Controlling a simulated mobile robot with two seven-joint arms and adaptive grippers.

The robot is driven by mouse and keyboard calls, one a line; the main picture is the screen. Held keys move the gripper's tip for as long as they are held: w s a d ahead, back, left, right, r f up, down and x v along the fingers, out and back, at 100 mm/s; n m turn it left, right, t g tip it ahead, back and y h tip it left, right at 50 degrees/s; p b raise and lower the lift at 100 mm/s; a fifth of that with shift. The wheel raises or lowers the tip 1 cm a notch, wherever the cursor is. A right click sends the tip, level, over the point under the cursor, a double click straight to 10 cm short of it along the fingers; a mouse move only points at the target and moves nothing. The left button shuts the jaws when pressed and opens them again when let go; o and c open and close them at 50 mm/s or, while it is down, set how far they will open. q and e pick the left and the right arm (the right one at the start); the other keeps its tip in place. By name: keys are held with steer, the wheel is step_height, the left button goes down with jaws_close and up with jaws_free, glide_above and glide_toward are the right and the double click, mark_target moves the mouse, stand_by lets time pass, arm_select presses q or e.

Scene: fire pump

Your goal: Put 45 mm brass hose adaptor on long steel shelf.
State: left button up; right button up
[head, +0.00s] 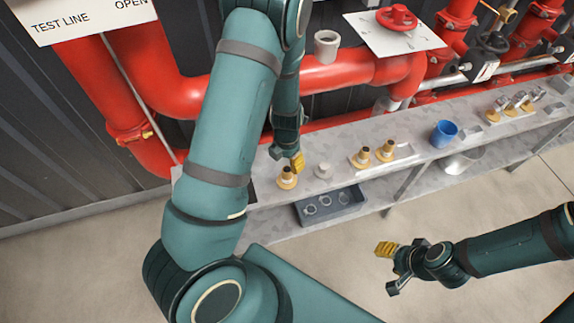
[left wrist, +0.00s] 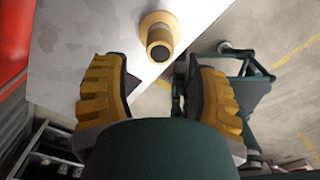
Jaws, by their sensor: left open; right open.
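A brass hose adaptor (head: 287,178) stands upright on the long steel shelf (head: 335,142), near its left end and front edge. In the left wrist view the same brass adaptor (left wrist: 159,38) is beyond my fingertips, with its dark round opening facing the camera. My left gripper (head: 295,163) is just above and beside it. The left wrist view shows the yellow fingers (left wrist: 160,85) apart with nothing between them. My right gripper (head: 388,268) is open and empty over the floor in front of the shelf. I cannot read any size on the adaptor.
On the shelf to the right are a pale round fitting (head: 323,170), a plate with two brass fittings (head: 385,152), a blue cup (head: 444,133) and more fittings. A dark tray (head: 330,205) with rings sits lower. Red pipes (head: 340,77) run behind.

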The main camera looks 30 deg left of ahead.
arm_select(q)
step_height(320, 180, up, 5)
steer(key=p, duration=0.1)
steer(key=s+d+f+m+h, duration=0.1)
steer(key=s+d+f+m, duration=0.1)
steer(key=d+m, duration=0.4)
steer(key=s+d+f+m+t+h, duration=0.1)
steer(key=s+d+m, duration=0.4)
steer(key=m, duration=1)
steer(key=s+d+f+m+h, duration=0.2)
steer(key=d+m, duration=0.4)
steer(key=m, duration=0.5)
steer(key=shift+s+d+f+t, duration=0.3)
steer(key=shift+s+f, duration=0.05)
steer(key=shift+s, duration=0.4)
